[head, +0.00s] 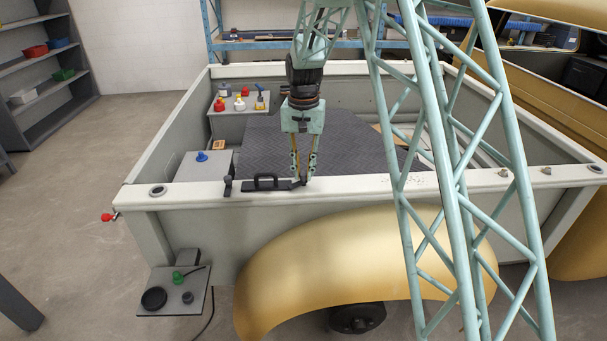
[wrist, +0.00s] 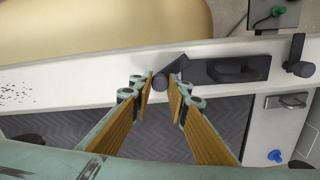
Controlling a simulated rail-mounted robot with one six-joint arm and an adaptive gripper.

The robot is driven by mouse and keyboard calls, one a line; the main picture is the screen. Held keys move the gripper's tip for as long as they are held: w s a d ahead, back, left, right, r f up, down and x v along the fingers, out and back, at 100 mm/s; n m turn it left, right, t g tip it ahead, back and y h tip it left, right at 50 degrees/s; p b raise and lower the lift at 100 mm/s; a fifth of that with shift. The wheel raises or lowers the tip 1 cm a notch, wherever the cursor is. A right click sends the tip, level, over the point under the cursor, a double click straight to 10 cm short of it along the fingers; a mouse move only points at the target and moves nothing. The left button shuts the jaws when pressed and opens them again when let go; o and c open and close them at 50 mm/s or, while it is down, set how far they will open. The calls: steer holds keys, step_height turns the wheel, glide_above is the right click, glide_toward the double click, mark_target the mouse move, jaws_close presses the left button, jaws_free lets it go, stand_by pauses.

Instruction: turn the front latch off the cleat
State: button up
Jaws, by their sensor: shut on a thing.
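The front latch, a small dark lever with a round pivot, sits on the pale top rail; it shows in the wrist view (wrist: 174,66) and, partly hidden by my fingers, in the head view (head: 303,182). It lies at the end of a black plate with a raised handle (head: 267,182), also in the wrist view (wrist: 236,69). My gripper (head: 304,178) points down at the rail with its fingertips at the latch, shut on it; it also shows in the wrist view (wrist: 160,82). I cannot make out the cleat apart from these dark parts.
A second dark latch (head: 228,185) stands at the plate's other end. The pale rail (head: 360,187) runs along the trailer's side above a gold fender (head: 330,255). A small side tray (head: 175,305) hangs outside.

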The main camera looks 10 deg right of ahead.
mark_target(304, 174)
steer(key=n+b, duration=0.1)
steer(key=n, duration=0.5)
steer(key=shift+b, duration=0.4)
steer(key=n+b, duration=0.1)
steer(key=n, duration=0.4)
steer(key=shift+n, duration=0.3)
steer(key=o, duration=0.8)
steer(key=shift+o, duration=0.2)
steer(key=shift+r, duration=0.15)
step_height(304, 174, up, 12)
stand_by(0.4)
stand_by(0.4)
